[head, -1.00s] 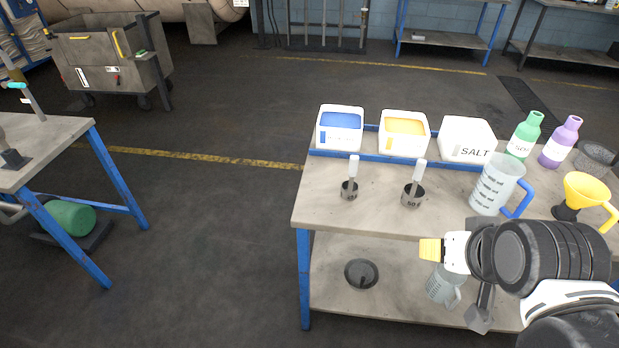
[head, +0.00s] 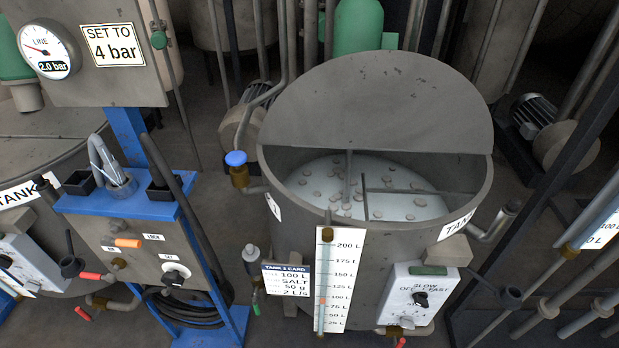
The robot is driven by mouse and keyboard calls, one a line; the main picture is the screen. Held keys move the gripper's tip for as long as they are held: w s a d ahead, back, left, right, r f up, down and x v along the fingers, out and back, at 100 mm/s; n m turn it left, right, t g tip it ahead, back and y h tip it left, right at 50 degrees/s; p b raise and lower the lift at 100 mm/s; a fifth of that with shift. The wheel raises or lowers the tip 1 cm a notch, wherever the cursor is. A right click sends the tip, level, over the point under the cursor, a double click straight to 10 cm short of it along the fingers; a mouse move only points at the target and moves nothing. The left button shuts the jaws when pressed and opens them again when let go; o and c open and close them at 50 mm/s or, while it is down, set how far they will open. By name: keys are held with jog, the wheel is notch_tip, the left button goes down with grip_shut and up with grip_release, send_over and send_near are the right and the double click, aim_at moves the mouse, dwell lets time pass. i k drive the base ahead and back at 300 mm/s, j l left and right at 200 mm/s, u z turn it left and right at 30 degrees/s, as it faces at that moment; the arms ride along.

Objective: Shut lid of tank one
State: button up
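Tank one (head: 285,185) is a round grey steel tank in the middle of the head view, with a "TANK 1 CARD" (head: 285,279) on its front. A grey half-round lid plate (head: 378,100) shows at the back of the tank, its straight edge running across the middle of the mouth. It looks raised, but its exact tilt is hard to tell. The front half of the mouth is open. Pale liquid (head: 385,205) with several floating bits and a stirrer bar (head: 395,191) shows inside. My gripper is out of view.
A level scale (head: 339,290) and a "SLOW OFF FAST" switch box (head: 419,296) are on the tank's front. A blue-knobbed valve (head: 237,168) is at its left. A blue stand with a control panel (head: 128,245) and a gauge (head: 48,50) stands left. Pipes and racks crowd the right.

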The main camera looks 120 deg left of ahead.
aim_at(381, 99)
jog(key=u, duration=0.45)
jog(key=j+u, duration=0.15)
jog(key=u, duration=0.8)
jog(key=j+u, duration=0.15)
jog(key=u, duration=0.75)
jog(key=j+u, duration=0.1)
jog(key=u, duration=0.35)
jog(key=i+u, duration=0.1)
jog(key=u, duration=0.35)
